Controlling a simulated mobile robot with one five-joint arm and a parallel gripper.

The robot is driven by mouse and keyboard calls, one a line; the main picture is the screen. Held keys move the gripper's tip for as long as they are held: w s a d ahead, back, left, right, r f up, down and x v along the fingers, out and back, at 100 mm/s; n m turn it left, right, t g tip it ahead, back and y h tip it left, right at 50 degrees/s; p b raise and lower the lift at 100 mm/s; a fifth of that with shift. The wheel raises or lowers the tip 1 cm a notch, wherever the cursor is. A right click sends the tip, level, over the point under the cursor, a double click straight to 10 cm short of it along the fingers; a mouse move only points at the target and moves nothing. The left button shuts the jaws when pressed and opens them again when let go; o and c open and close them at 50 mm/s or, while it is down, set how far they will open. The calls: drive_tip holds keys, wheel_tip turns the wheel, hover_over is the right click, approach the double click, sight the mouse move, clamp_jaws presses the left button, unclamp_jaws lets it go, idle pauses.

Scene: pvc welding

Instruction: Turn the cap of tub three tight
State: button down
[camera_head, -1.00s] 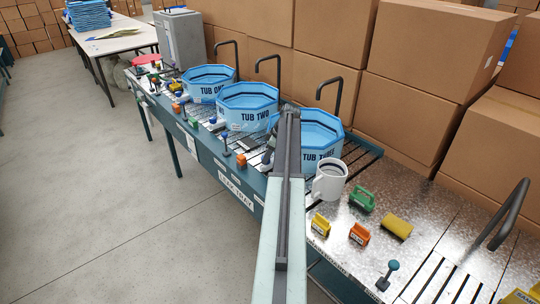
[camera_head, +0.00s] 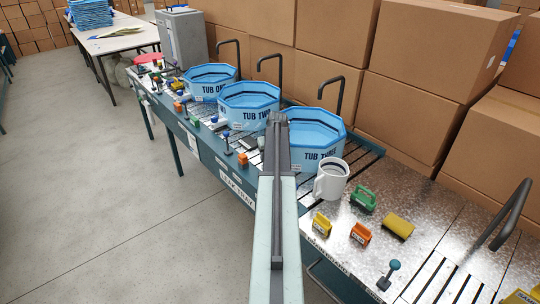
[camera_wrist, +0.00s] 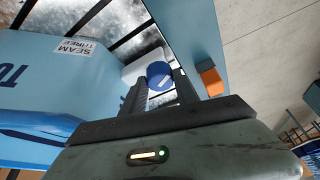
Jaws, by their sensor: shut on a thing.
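Tub three (camera_head: 319,153) is a light blue octagonal tub, third in the row, with its name on the front wall. In the wrist view its blue wall (camera_wrist: 60,85) fills the left, with a white label reading seam three (camera_wrist: 75,46). A dark blue round cap (camera_wrist: 159,74) with a pale mark shows between the fingers of my gripper (camera_wrist: 160,84), close beside the tub wall. My gripper is shut on the cap. In the head view my arm hides the gripper and the cap.
Tub two (camera_head: 247,104) and tub one (camera_head: 210,83) stand farther along the bench. A white mug (camera_head: 331,181) stands right of my arm, close to tub three. Green, yellow and orange pieces lie on the metal top. An orange block (camera_wrist: 211,82) is right of my fingers.

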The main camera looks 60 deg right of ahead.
drive_tip(key=m+g+h, duration=0.1)
drive_tip(key=m, duration=0.4)
drive_tip(key=shift+a+m+g, duration=0.1)
drive_tip(key=shift+m+g, duration=0.2)
idle(0.4)
drive_tip(key=c, duration=0.9)
unclamp_jaws()
drive_tip(key=shift+a+r+p, duration=0.15)
drive_tip(key=shift+r+p, duration=0.35)
drive_tip(key=p+v, duration=0.6)
drive_tip(key=shift+s+a+r, duration=0.1)
drive_tip(key=shift+a+r, duration=0.15)
drive_tip(key=shift+r, duration=0.1)
